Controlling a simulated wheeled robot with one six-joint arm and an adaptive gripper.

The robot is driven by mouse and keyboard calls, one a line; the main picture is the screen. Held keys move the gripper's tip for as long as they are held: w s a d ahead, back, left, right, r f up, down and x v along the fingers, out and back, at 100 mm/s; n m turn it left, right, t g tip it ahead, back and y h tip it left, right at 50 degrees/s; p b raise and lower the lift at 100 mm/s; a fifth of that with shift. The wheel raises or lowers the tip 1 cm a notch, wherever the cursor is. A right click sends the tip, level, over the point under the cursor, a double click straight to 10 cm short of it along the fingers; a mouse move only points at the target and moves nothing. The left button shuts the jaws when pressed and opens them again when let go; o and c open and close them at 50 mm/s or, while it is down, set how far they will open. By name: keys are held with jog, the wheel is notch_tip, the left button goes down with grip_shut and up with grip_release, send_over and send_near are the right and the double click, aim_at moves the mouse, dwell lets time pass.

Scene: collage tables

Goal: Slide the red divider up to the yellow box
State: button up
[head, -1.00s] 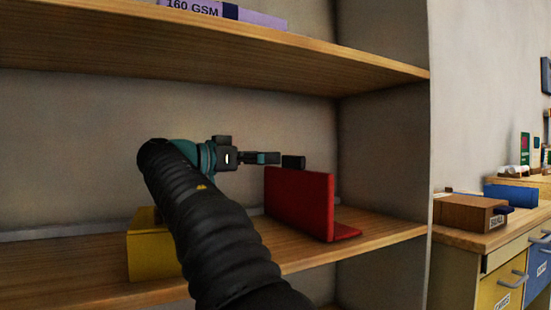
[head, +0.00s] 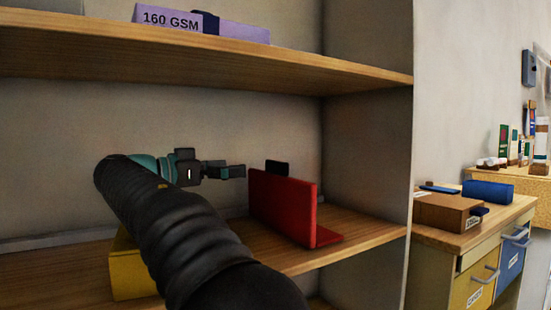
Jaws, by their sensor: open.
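The red divider (head: 282,206) stands upright on the lower shelf, right of the middle, with its flat foot reaching to the right. The yellow box (head: 133,272) is on the same shelf to the left, partly hidden behind my arm. A stretch of shelf lies between the two. My gripper (head: 258,170) is open at the divider's top left edge. One dark fingertip shows on the near left side and the other shows above and behind the divider's top edge. I cannot tell whether either finger touches it.
The upper shelf (head: 220,60) runs above my arm and carries a purple 160 GSM pack (head: 200,22). The shelf's side wall (head: 366,150) stands right of the divider.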

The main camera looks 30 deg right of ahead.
aim_at(274, 164)
jog(key=d, duration=1.1)
jog(key=shift+w+d+p, duration=0.15)
jog(key=shift+d+p, duration=0.25)
